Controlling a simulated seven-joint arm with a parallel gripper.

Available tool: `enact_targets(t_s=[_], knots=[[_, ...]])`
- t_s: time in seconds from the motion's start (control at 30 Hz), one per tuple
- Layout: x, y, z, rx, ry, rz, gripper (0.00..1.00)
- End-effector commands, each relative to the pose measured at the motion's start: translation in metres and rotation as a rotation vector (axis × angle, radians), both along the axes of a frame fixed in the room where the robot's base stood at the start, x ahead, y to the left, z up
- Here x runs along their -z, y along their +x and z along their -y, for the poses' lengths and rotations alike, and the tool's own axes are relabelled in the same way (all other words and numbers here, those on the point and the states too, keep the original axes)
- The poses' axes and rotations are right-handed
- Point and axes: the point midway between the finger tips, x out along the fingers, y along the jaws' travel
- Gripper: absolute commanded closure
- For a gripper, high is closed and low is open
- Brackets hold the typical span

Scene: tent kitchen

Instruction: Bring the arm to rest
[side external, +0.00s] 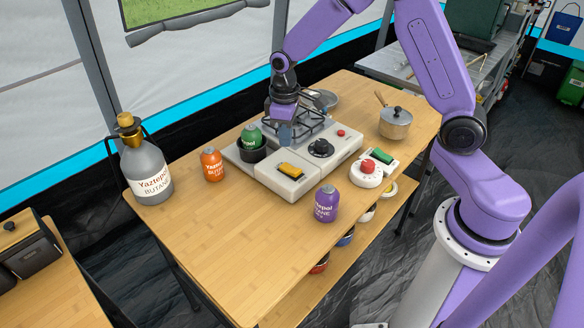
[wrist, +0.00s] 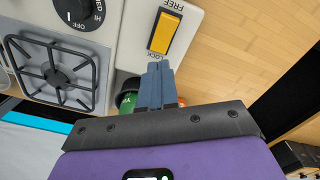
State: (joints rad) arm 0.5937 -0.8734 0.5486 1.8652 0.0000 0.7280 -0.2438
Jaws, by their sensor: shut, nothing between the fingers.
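My gripper (side external: 284,133) is shut and empty. In the side external view it hangs fingers-down over the camp stove (side external: 283,185), close to the green canister (side external: 251,136). In the wrist view the closed fingers (wrist: 158,68) point toward the yellow lock lever (wrist: 164,33). They partly cover the green canister, which shows beside them (wrist: 128,101). The canister sits upright in a dark round holder (side external: 248,154) at the stove's left end. Whether the fingertips touch the stove cannot be told.
An orange canister (side external: 212,164) and a purple canister (side external: 327,204) stand on the wooden table (side external: 230,245). A large grey butane bottle (side external: 146,170) stands at the left. A pot (side external: 395,122) and a device with a red knob (side external: 367,173) are at the right. The table's front is clear.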

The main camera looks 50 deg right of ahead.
Motion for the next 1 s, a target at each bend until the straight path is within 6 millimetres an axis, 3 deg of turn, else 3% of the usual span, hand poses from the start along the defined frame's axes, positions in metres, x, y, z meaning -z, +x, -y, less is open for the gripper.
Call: enact_targets(t_s=[0.13, 0.23, 0.4, 0.53, 0.8, 1.0], knots=[[-0.007, -0.01, -0.008, -0.023, 0.001, 0.002, 1.0], [-0.022, -0.03, -0.023, -0.068, 0.003, 0.007, 1.0], [-0.052, -0.089, -0.049, -0.178, 0.007, 0.013, 1.0], [-0.07, -0.138, -0.059, -0.263, 0.01, 0.016, 1.0], [-0.094, -0.239, -0.052, -0.439, 0.018, 0.022, 1.0], [-0.098, -0.288, -0.034, -0.537, 0.023, 0.022, 1.0]])
